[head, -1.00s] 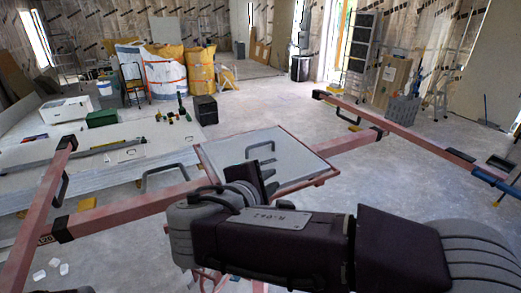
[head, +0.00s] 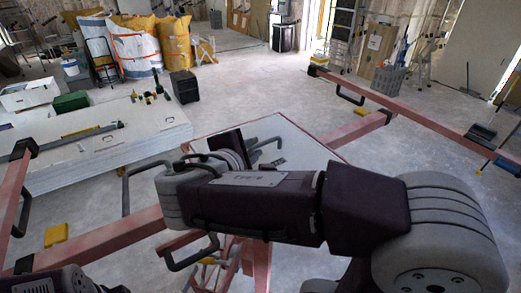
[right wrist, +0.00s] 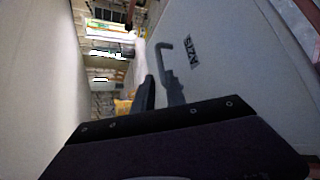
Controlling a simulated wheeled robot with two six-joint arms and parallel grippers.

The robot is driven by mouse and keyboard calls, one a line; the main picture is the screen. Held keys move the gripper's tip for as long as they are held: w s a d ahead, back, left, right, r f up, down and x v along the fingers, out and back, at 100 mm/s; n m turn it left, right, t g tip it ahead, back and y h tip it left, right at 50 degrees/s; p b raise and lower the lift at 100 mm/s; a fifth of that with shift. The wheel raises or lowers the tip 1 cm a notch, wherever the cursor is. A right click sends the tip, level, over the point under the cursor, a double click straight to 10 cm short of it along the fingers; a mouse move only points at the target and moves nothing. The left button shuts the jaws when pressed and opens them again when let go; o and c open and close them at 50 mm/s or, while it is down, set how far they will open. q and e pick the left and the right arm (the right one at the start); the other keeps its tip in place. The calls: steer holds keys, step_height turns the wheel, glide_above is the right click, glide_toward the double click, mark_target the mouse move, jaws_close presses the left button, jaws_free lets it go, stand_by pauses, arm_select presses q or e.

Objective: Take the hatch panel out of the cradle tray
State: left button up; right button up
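The hatch panel (head: 296,140) is a pale flat sheet lying in the pink-edged cradle tray (head: 203,135) at mid-picture in the head view. It carries a dark bent handle, partly hidden by my right gripper (head: 264,158). In the right wrist view the panel (right wrist: 225,85) fills the right side, with the hooked handle (right wrist: 164,47) and a black printed mark (right wrist: 193,51). My right gripper (right wrist: 160,91) has its fingers apart close to the handle. I see no grip on it. My right arm covers the tray's near part. My left gripper is out of view.
Pink beams with black handles run left (head: 125,233) and right (head: 400,103) of the tray. A stack of white boards (head: 110,145) with tools on it stands at the left. A black box (head: 185,86) is behind. The floor beyond the tray is clear.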

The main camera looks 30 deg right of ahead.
mark_target(265, 144)
steer(key=shift+s+d+f, duration=0.1)
steer(key=shift+s+d, duration=0.2)
steer(key=shift+d, duration=0.55)
steer(key=shift+w+f, duration=0.15)
steer(key=shift+w, duration=0.1)
steer(key=p+x, duration=0.2)
steer(key=x, duration=0.3)
steer(key=shift+w+a, duration=0.1)
steer(key=shift+w, duration=0.05)
steer(key=shift+w+d+f, duration=0.1)
steer(key=shift+w+d, duration=0.05)
steer(key=shift+d, duration=0.15)
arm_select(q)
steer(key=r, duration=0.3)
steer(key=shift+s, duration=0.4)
arm_select(e)
steer(key=shift+d, duration=0.1)
jaws_close()
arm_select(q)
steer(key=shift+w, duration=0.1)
arm_select(e)
steer(key=shift+f, duration=0.2)
steer(key=shift+r, duration=0.1)
